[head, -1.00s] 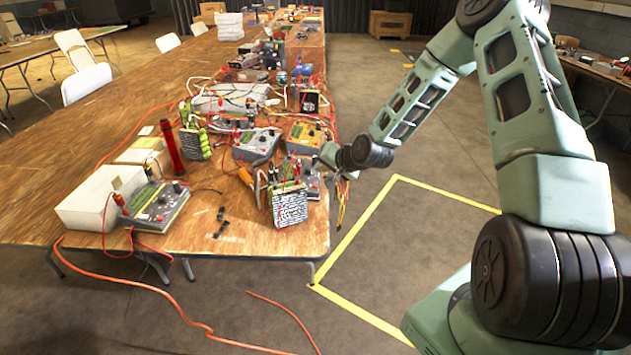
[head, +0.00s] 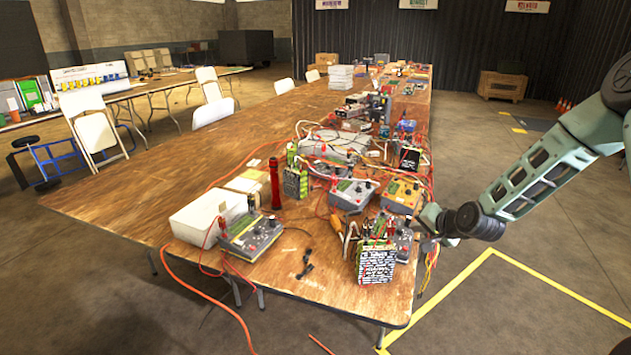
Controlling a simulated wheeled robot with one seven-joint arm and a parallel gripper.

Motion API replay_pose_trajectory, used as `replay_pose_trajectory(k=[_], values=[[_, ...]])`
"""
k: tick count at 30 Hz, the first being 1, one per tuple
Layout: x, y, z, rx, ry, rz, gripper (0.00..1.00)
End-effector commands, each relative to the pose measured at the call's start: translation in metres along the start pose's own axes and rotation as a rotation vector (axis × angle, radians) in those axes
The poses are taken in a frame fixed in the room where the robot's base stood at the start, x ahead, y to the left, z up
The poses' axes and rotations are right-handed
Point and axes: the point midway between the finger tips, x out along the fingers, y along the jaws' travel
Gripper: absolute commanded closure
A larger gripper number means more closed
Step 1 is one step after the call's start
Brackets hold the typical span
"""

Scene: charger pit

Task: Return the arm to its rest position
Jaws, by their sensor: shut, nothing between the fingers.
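My arm (head: 535,178) is pale green with black joints and reaches in from the right edge. Its wrist (head: 470,221) hangs beside the table's right edge. My gripper (head: 424,243) is small and dark in this view, close to the chargers at the near right corner of the table. It is shut with nothing in it. I cannot tell whether it touches the cables there. The upper part of the arm is mostly cut off by the right edge of the picture.
The long wooden table (head: 130,205) carries several chargers, such as an orange one (head: 402,195), with loose cables. A battery pack (head: 375,262) stands near the front corner. An orange cable (head: 195,290) hangs to the floor. The floor inside the yellow line (head: 560,287) is clear.

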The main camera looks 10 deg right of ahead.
Motion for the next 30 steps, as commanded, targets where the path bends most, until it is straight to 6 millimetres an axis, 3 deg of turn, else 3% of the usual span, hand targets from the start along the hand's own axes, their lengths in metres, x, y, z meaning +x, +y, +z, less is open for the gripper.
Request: replay_pose_trajectory(k=[4, 8, 18, 30], values=[[-0.009, -0.008, 0.012, -0.076, -0.047, 0.032, 1.0], [-0.036, -0.021, 0.037, -0.249, -0.151, 0.118, 1.0], [-0.159, -0.047, 0.092, -0.652, -0.411, 0.348, 1.0], [-0.255, -0.055, 0.131, -0.795, -0.572, 0.399, 1.0]])
